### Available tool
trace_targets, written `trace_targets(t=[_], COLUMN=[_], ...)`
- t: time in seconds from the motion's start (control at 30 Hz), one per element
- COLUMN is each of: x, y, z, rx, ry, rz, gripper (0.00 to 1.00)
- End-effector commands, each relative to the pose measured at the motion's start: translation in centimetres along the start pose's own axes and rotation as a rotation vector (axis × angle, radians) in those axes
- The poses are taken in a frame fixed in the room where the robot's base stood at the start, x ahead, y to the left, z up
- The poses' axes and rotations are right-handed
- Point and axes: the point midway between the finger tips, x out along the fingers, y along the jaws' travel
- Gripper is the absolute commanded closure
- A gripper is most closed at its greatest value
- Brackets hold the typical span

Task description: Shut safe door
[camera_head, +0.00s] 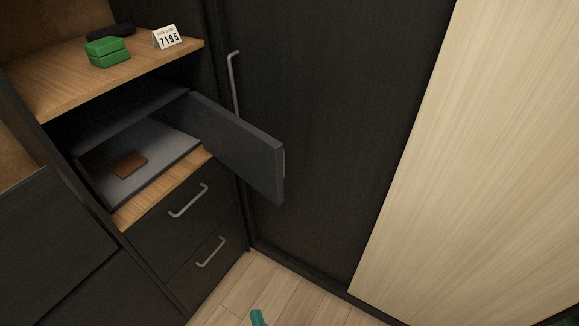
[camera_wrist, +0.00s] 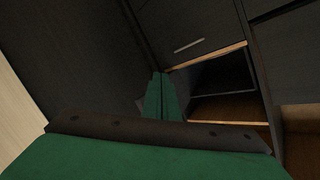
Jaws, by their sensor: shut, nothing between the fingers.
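The safe door (camera_head: 235,148) is a dark grey panel, hinged at the safe's right side and swung wide open into the room. The safe (camera_head: 165,150) stands open in a cabinet niche, and a brown wallet-like item (camera_head: 129,165) lies on its grey floor. My gripper's teal tip (camera_head: 258,318) just shows at the bottom edge of the head view, low in front of the cabinet and apart from the door. In the wrist view my gripper's green fingers (camera_wrist: 161,97) are together and empty. The dark niche shows beyond them, and the door is hard to make out there.
A wooden shelf (camera_head: 60,85) above the safe holds a green box (camera_head: 107,52), a dark item (camera_head: 111,31) and a card reading 7195 (camera_head: 167,38). Drawers with handles (camera_head: 188,201) are below. A tall dark wardrobe panel (camera_head: 330,120) stands right of the door. Some floor (camera_head: 285,300) is clear.

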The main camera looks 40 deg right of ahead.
Motion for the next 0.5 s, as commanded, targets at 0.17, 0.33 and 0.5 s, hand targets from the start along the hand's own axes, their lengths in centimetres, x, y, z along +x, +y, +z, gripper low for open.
trace_targets(t=[0.17, 0.33, 0.5], x=[6.0, 10.7, 14.4], y=[1.5, 3.0, 4.4], z=[-4.3, -9.5, -16.0], rx=[0.233, 0.442, 0.633], ry=[0.063, 0.109, 0.148], rz=[0.022, 0.014, -0.020], gripper=[1.00, 1.00, 1.00])
